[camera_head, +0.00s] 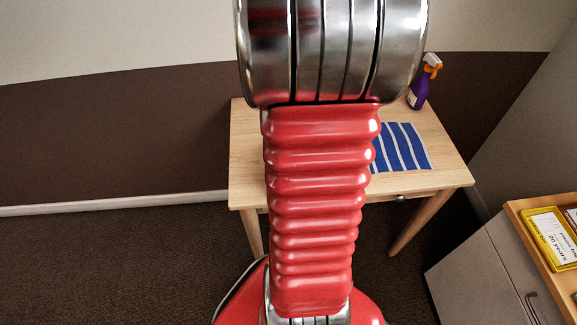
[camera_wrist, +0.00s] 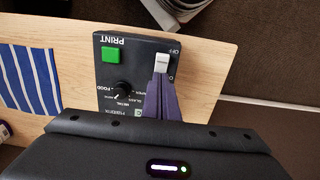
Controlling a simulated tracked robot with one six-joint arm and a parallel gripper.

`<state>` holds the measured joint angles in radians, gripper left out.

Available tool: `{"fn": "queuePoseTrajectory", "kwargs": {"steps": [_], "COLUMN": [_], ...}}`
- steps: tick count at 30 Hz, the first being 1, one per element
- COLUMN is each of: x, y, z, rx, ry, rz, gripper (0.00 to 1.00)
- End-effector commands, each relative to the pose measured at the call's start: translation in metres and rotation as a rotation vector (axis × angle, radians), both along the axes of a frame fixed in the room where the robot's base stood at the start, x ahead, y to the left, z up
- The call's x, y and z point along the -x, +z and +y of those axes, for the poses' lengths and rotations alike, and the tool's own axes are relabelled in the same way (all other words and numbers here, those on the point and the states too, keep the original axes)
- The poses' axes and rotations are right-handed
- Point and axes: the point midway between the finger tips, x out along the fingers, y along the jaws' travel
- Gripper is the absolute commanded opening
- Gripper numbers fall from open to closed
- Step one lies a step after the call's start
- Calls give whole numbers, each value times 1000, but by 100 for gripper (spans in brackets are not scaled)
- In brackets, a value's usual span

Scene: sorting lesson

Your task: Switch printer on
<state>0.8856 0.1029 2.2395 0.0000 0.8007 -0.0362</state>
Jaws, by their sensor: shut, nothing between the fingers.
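In the wrist view, a dark control panel (camera_wrist: 109,78) lies on the wooden table. It reads PRINT upside down and bears a green button (camera_wrist: 111,54), a round black knob (camera_wrist: 122,87) and a white switch (camera_wrist: 162,62). The word OFF stands beside the switch's upper end in the picture. A second label near its lower end is partly hidden. My gripper (camera_wrist: 161,80) is shut and empty, its purple-grey fingers reaching over the panel to the lower end of the switch. I cannot tell whether they touch it. In the head view my arm hides the panel and the gripper.
A blue-and-white striped mat (camera_head: 401,147) lies on the wooden table (camera_head: 440,164). A purple spray bottle (camera_head: 421,88) stands at its back right. A yellow tray (camera_head: 548,233) with cards is on a cabinet (camera_head: 487,269) at the right. The floor left of the table is clear.

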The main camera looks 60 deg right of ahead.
Motion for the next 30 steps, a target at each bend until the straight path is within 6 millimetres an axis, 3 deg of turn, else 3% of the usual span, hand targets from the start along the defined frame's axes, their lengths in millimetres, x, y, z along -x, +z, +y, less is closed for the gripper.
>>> {"fn": "queuePoseTrajectory", "kwargs": {"steps": [30], "x": [0], "y": [58], "z": [-1], "rx": [2], "ry": [-1], "rz": [-2], "gripper": [0]}}
